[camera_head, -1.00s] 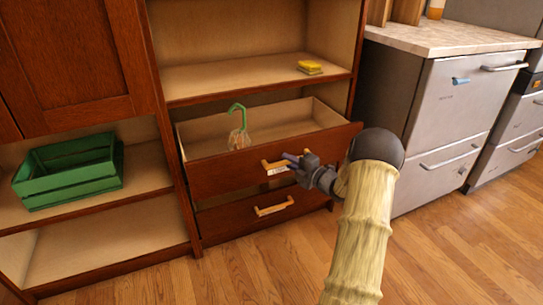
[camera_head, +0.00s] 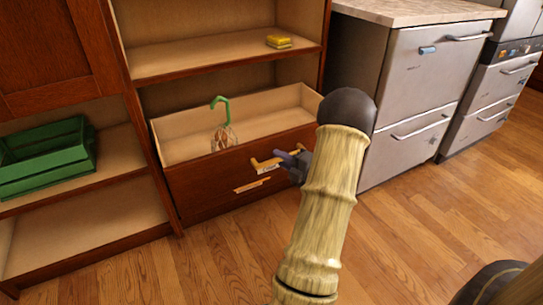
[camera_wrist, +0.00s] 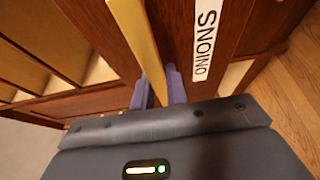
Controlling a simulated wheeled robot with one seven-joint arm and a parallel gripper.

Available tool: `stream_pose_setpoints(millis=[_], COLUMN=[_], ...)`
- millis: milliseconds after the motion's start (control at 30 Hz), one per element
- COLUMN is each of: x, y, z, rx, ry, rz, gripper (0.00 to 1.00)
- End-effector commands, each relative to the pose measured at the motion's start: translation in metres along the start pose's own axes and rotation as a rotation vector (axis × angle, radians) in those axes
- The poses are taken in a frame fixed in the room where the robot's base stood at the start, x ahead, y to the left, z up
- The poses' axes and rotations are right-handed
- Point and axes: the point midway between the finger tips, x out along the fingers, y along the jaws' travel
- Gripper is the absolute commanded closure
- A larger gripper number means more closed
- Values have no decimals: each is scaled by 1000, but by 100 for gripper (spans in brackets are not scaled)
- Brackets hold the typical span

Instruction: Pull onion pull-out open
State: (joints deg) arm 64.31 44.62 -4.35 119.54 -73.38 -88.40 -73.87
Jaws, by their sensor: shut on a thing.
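The onion pull-out is a red-brown wooden drawer (camera_head: 210,182) low in the open cabinet, and it stands well out with its pale interior showing. Its yellow bar handle (camera_head: 268,164) is on the front, and it also shows in the wrist view (camera_wrist: 137,36). A white label reading "ONIONS" (camera_wrist: 207,40) is beside the handle. My gripper (camera_head: 297,160) is shut on this handle, with purple fingers (camera_wrist: 158,90) on either side of the bar in the wrist view. The fingertips are partly hidden by the handle and gripper body.
A green hook with a brownish bundle (camera_head: 222,118) is in the drawer. A yellow sponge-like block (camera_head: 279,41) lies on the shelf above. A green crate (camera_head: 45,160) is at left, a grey dishwasher (camera_head: 415,100) at right. Wood floor in front is clear.

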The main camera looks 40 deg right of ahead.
Motion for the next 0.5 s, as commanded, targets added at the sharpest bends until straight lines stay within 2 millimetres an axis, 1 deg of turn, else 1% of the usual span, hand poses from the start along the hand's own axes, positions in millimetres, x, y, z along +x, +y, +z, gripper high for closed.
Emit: stream_pose_setpoints(millis=[333, 367, 400, 433, 467, 500], x=[-1, -1, -1, -1, -1, -1], y=[-1, -1, -1, -1, -1, -1], z=[-1, -1, -1, -1, 0, 0], rx=[2, 2, 2, 2, 1, 1], ry=[0, 0, 0, 0, 0, 0], rz=[-3, -3, -2, -2, -2, -2], gripper=[100, 80, 72, 66, 64, 64])
